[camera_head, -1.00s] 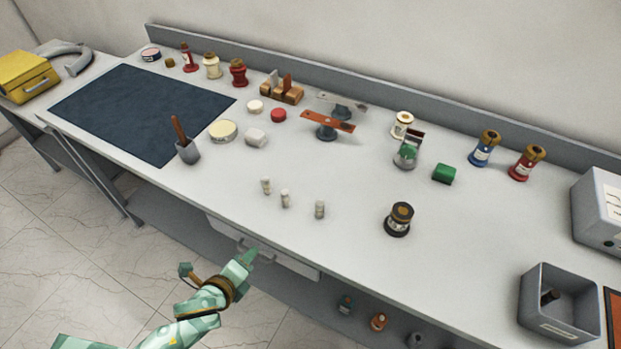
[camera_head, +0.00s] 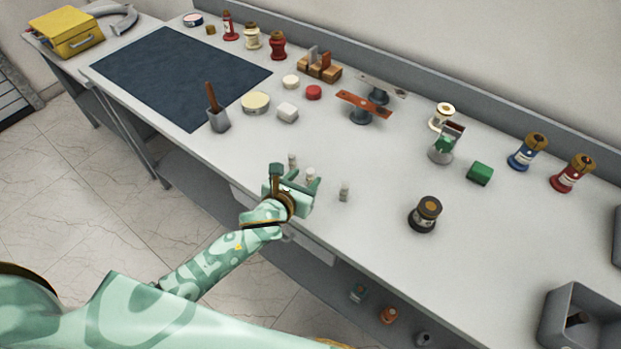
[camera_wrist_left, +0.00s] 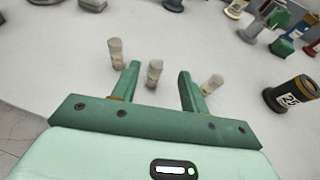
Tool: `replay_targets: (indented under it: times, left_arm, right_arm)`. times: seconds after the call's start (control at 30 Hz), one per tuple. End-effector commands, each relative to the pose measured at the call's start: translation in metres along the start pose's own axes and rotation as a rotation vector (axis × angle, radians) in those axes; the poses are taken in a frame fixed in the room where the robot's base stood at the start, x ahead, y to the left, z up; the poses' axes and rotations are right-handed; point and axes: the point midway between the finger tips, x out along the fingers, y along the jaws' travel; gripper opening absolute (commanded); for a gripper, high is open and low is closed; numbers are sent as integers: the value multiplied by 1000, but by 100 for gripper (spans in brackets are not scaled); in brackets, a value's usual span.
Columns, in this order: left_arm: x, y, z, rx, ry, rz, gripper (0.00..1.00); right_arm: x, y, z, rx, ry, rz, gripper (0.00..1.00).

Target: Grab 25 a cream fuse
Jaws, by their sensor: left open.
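Three small cream fuses stand at the front edge of the bench: a left one (camera_head: 292,160), a middle one (camera_head: 309,175) and a right one (camera_head: 344,192). My left gripper (camera_head: 296,178) is open beside them at the bench edge. In the left wrist view the middle fuse (camera_wrist_left: 154,73) stands between the two fingertips (camera_wrist_left: 158,72), not gripped. The left fuse (camera_wrist_left: 117,53) is outside the left finger and the right fuse (camera_wrist_left: 212,84) is outside the right finger. A dark jar labelled 25 also shows in the left wrist view (camera_wrist_left: 292,96). My right gripper is not in view.
The dark jar (camera_head: 425,214) stands right of the fuses. A grey bin (camera_head: 585,318) stands at the right. Bench around the fuses is clear.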

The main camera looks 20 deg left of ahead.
Motion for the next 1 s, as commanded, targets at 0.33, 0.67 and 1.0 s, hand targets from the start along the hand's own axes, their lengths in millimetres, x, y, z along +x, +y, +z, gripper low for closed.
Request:
replay_targets:
  times: [0.33, 0.67, 1.0]
  left_arm:
    - [48, 4, -8, -2, 1, 0, 44]
    - [53, 4, -6, -1, 0, -1, 36]
    - [53, 4, -6, -1, 1, 0, 0]
  right_arm:
    - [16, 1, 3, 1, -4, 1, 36]
    - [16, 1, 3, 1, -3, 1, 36]
    - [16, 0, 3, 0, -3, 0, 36]
